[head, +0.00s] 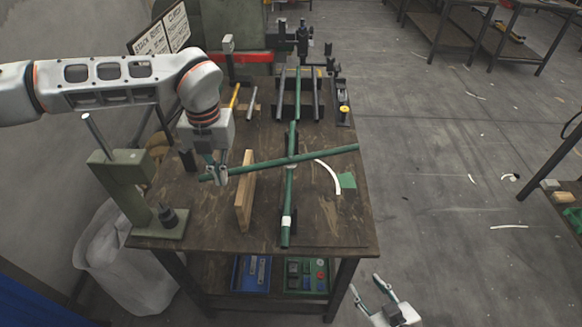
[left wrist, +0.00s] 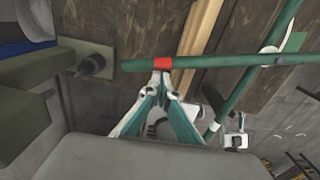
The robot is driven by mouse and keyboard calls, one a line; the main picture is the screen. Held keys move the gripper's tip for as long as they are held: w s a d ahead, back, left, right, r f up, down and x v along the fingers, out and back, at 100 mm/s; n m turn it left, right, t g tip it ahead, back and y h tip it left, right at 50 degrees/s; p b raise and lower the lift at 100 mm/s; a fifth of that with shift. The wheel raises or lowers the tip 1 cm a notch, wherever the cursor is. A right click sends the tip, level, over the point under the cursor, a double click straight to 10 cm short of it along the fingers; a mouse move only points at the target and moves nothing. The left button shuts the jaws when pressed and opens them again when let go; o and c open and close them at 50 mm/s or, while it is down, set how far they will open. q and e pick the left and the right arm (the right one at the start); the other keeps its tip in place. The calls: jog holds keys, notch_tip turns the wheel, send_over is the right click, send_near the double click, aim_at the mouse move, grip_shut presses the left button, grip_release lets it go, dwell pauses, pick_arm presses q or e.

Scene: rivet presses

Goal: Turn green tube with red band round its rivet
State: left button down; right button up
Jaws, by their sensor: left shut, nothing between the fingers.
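The green tube with the red band (head: 325,154) lies slanted across a second green tube with a white band (head: 289,205), which runs lengthwise along the table. They cross near the table's middle; the rivet itself is too small to make out. In the left wrist view the red band (left wrist: 163,63) shows near the end of its tube (left wrist: 215,61). My left gripper (head: 217,178) is shut and empty at the tube's left end, hiding the band in the head view. Its fingertips (left wrist: 162,75) are right at the band; I cannot tell if they touch. My right gripper (head: 369,289) is open and empty, off the table's front right.
A wooden block (head: 244,192) stands under the tube's left part. A green press (head: 122,187) is at the table's left edge. A black rack (head: 318,112) holds tubes at the back. A white curved strip (head: 331,177) and green piece (head: 347,181) lie at right.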

pick_arm(q)
jog(key=shift+w+a+r, duration=0.2)
jog(key=shift+w+a, duration=0.3)
jog(key=shift+w, duration=0.15)
jog(key=shift+w+f, duration=0.2)
jog(key=shift+w, duration=0.05)
jog(key=shift+f, duration=0.2)
jog(key=shift+s+d+f, duration=0.15)
jog(key=shift+s, duration=0.45)
jog(key=shift+s+d+f, duration=0.1)
jog(key=shift+s, duration=0.45)
pick_arm(e)
jog(key=shift+w+a+f, duration=0.1)
jog(key=shift+w+f, duration=0.15)
jog(key=shift+f, duration=0.25)
pick_arm(q)
jog(key=shift+r, duration=0.1)
